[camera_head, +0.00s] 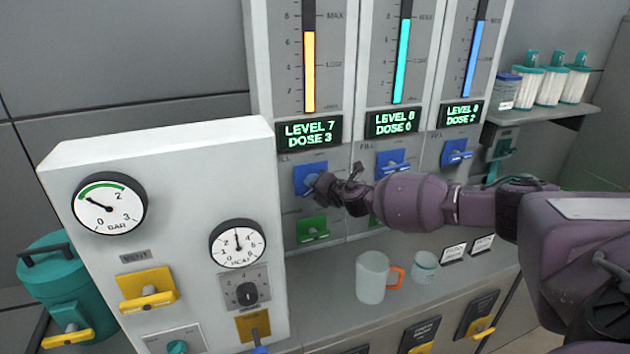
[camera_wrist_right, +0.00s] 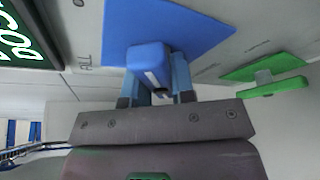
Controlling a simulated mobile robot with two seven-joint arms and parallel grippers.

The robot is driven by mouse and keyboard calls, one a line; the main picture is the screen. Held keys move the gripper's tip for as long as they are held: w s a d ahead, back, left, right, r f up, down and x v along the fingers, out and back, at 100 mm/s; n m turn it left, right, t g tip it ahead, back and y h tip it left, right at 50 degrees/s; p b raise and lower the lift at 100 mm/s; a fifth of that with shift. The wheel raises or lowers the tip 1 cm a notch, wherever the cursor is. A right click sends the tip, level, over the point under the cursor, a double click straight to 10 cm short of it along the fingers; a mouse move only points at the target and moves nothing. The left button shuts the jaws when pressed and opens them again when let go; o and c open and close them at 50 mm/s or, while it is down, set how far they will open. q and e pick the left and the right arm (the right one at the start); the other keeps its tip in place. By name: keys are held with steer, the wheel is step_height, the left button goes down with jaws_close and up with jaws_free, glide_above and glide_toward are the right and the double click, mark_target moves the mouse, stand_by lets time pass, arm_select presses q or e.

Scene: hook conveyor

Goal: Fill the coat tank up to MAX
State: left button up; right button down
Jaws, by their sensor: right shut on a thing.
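The left column's gauge has an orange bar (camera_head: 309,75) whose top stands a little below the MAX mark. Its display (camera_head: 309,132) reads LEVEL 7, DOSE 3. Below it is a blue fill valve (camera_head: 304,176) with a blue handle. My right gripper (camera_head: 326,186) is at this valve. In the right wrist view its fingers (camera_wrist_right: 158,95) sit on both sides of the blue handle (camera_wrist_right: 148,58), shut on it. A green valve (camera_head: 312,228) is just below. No readable label tells which column is the coat tank. My left gripper is not in view.
The middle column (camera_head: 391,122) shows LEVEL 8, and the right column (camera_head: 461,113) LEVEL 8, DOSE 2. A clear jug (camera_head: 371,278) with an orange handle and a small cup (camera_head: 424,267) stand on the counter below. A white gauge panel (camera_head: 180,190) stands close on the left.

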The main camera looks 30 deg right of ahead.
steer(key=shift+n, duration=0.4)
steer(key=c, duration=1)
jaws_free()
steer(key=shift+o, duration=0.2)
steer(key=shift+s, duration=0.15)
steer(key=a+b+v, duration=0.1)
steer(key=v, duration=0.9)
steer(key=shift+s+d+r, duration=0.2)
steer(key=shift+s+d, duration=0.05)
steer(key=shift+d, duration=0.2)
